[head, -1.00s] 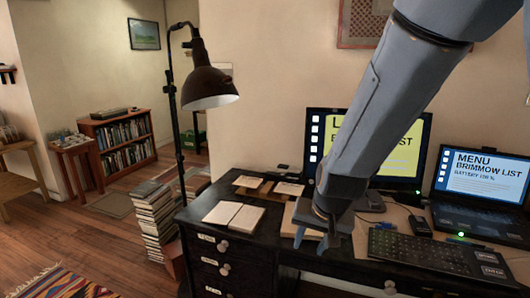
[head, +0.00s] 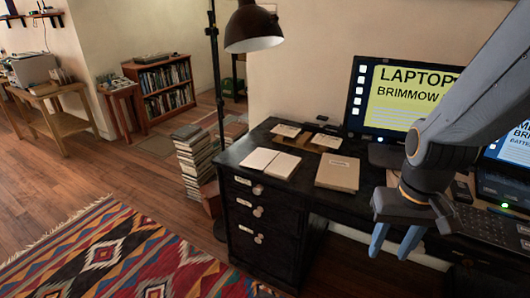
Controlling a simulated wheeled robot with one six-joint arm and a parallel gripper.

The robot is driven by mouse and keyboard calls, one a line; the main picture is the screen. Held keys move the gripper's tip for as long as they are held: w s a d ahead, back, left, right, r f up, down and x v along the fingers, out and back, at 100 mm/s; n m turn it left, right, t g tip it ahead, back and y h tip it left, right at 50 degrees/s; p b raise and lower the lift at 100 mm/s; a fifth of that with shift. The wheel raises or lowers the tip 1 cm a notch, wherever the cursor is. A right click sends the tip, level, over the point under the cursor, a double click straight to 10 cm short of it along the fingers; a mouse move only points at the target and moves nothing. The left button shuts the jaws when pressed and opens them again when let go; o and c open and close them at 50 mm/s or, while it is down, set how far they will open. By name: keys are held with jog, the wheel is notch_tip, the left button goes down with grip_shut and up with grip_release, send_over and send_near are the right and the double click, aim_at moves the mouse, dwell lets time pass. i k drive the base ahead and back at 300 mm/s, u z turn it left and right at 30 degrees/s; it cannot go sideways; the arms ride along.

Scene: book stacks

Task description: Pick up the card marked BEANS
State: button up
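Two small white cards sit on brown holders at the back left of the black desk (head: 262,142): a left card (head: 286,130) and a right card (head: 327,140). Any writing on them is too small to read, so I cannot tell whether either says BEANS. My gripper (head: 391,248) is at the right, in front of the desk's front edge and to the right of the cards. Its two blue-grey fingers point down, apart, with nothing seen between them.
An open book (head: 271,162) and a beige closed book (head: 338,173) lie on the desk. A black lamp (head: 253,28) stands at its left. A monitor (head: 405,95) and keyboard (head: 490,227) are at the right. A book stack (head: 196,165) and patterned rug (head: 130,255) are on the floor.

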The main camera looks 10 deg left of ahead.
aim_at(326, 140)
jog(key=u, duration=1.9)
jog(key=i, duration=2.85)
jog(key=z, duration=3.5)
